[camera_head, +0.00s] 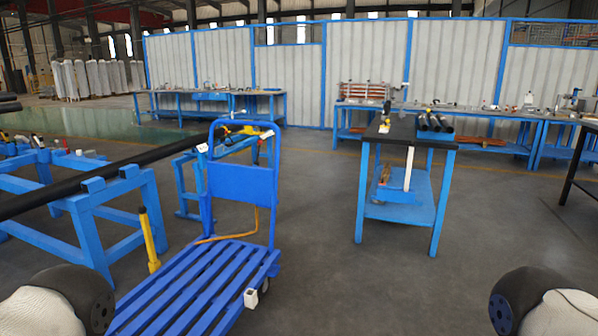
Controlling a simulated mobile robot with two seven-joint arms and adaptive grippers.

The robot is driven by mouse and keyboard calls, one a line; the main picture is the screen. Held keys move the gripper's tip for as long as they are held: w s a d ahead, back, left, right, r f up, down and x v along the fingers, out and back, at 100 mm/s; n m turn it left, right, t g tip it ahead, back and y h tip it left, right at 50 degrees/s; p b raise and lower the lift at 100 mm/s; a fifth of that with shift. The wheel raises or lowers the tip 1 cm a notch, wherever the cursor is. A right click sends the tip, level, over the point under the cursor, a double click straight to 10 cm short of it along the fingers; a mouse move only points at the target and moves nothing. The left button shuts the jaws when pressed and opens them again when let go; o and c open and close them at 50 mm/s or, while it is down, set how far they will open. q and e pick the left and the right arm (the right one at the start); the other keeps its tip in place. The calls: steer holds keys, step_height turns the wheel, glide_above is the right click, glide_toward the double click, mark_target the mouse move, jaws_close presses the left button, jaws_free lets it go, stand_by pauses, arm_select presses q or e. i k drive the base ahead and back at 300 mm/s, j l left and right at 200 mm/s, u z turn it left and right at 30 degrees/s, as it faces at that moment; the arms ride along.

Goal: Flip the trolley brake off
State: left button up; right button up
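A blue trolley (186,294) with a slatted deck stands on the grey floor at the lower left of centre. Its upright handle frame (275,190) with a blue panel (243,182) rises at its far end. A small white box-shaped part (250,298) sits at the right edge of the deck near a wheel; I cannot tell if it is the brake or what position it is in. Small white pieces (267,134) also show on the handle frame. Parts of my arms show in the bottom corners, but neither gripper is in view.
A yellow post (149,238) and blue stands (85,205) bearing a long dark pipe (95,178) are left of the trolley. A blue workbench (398,131) with dark tubes stands right of centre. The floor right of the trolley is clear. Benches line the back wall.

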mark_target(260, 142)
steer(key=i+l+u, duration=0.15)
steer(key=i, duration=0.5)
steer(key=i+l+u, duration=0.2)
steer(key=i, duration=0.5)
steer(key=j, duration=0.1)
